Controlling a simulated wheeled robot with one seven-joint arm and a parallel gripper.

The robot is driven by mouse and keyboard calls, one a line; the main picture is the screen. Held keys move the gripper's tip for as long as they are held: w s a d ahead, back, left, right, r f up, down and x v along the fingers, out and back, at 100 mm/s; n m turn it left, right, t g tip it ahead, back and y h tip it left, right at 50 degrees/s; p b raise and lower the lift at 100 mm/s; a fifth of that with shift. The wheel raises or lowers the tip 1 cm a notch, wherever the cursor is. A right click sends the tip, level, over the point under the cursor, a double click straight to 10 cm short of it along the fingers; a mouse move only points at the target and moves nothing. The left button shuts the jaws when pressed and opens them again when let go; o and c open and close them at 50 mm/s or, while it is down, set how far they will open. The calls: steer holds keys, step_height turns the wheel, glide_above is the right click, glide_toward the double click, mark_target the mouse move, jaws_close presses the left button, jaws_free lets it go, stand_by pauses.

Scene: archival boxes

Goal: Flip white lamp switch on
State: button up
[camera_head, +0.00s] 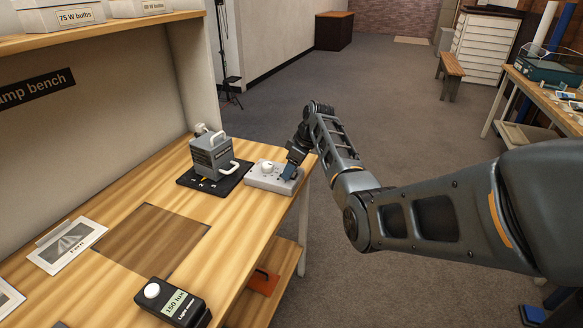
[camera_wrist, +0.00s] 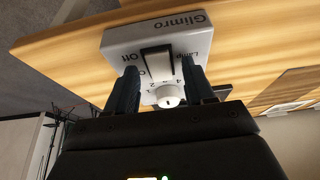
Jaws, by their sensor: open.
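A light grey control box (camera_head: 262,184) sits near the right edge of the wooden bench. In the wrist view the box (camera_wrist: 190,28) reads "Glimro", with "On" and "Off" beside a white rocker switch (camera_wrist: 157,64). I cannot tell which side of the rocker is pressed. A white round dial (camera_wrist: 170,96) with numbers is beside the rocker. My gripper (camera_wrist: 160,67) is open, its fingers at the two sides of the rocker, close to the box. I cannot tell if they touch it. In the head view my gripper (camera_head: 289,172) hides part of the box.
A grey block with white handles (camera_head: 212,155) stands on a black mat (camera_head: 187,180) left of the control box. A light meter (camera_head: 173,304) reading 150 lux lies at the front. Bulb boxes (camera_head: 62,18) are on the shelf.

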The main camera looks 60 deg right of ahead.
jaws_close()
steer(key=shift+w+r+g, duration=0.15)
steer(key=shift+w+g, duration=0.15)
steer(key=shift+g, duration=0.5)
steer(key=shift+w+g, duration=0.15)
steer(key=shift+g, duration=0.75)
jaws_free()
step_height(320, 180, up, 8)
steer(key=shift+s+f, duration=0.2)
steer(key=shift+s, duration=0.2)
